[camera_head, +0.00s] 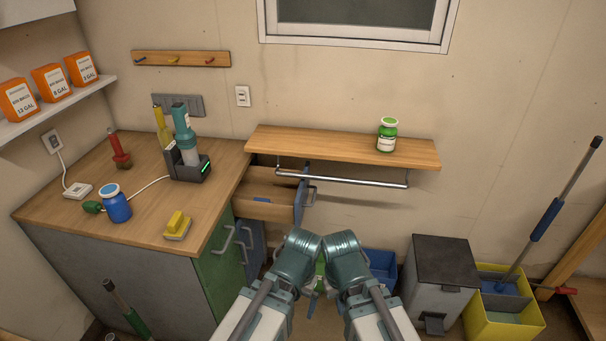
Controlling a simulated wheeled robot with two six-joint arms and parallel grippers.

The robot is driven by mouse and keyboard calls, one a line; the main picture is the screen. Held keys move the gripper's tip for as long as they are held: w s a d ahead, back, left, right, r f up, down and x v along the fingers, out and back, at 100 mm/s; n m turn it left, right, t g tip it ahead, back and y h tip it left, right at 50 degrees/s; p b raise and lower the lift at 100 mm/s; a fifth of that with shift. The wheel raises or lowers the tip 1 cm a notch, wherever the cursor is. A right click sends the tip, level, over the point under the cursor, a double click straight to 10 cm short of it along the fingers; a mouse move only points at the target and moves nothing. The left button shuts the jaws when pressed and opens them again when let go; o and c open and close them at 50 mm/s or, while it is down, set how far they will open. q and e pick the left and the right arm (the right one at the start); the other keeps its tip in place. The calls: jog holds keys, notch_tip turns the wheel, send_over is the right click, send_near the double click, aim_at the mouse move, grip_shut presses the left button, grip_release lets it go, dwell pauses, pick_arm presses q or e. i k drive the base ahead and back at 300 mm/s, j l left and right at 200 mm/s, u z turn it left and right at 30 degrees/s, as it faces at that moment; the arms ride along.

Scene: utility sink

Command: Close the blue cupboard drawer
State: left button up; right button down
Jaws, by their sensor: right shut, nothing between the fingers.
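The blue-fronted drawer (299,200) stands open at the right side of the worktop cupboard. Its wooden inside (268,188) shows, with a small blue item (262,199) in it. A grey bar handle (311,196) is on its front. My two arms come up from the bottom, with their rounded teal links close together below the drawer. My right gripper (319,284) shows only in part between these links, shut and empty, apart from the drawer. My left gripper cannot be made out behind the arm links.
A wooden shelf (330,146) with a metal rail (345,178) is right of and above the drawer. A green cupboard door (219,280) is below the worktop (140,205). A grey bin (443,285) and a yellow bucket (520,320) stand at right.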

aim_at(289, 196)
jog(key=k+l+u, duration=0.1)
jog(key=l+u, duration=0.2)
jog(key=l, duration=0.15)
jog(key=i+l+u, duration=0.15)
jog(key=u, duration=0.2)
jog(key=i+l+u, duration=0.3)
